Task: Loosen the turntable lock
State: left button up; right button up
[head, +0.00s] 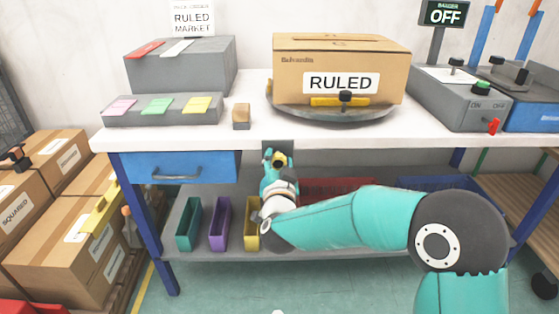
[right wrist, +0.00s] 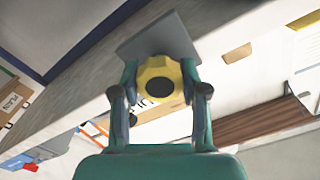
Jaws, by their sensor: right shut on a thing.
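The turntable lock appears to be the yellow knob (right wrist: 160,88) with a dark centre, on a grey plate (right wrist: 160,38) at the table's front edge. In the head view, the plate (head: 278,147) hangs below the tabletop and the yellow knob (head: 279,158) shows just under it. My right gripper (head: 275,162) is shut on this knob; in the right wrist view its fingers (right wrist: 160,93) sit on both sides of it. The round turntable (head: 345,117) carries a cardboard box (head: 340,60) labelled RULED. My left gripper is not in view.
A grey switch box (head: 460,100) stands right. Teal (head: 189,222) and purple (head: 220,222) bins are on the shelf below.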

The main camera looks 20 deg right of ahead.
jog(key=shift+a+f, duration=0.1)
jog(key=shift+f, duration=0.35)
jog(key=o, duration=1)
jog(key=shift+c, duration=0.2)
jog(key=shift+o, duration=1)
jog(key=shift+r, duration=0.2)
jog(key=v, duration=1.2)
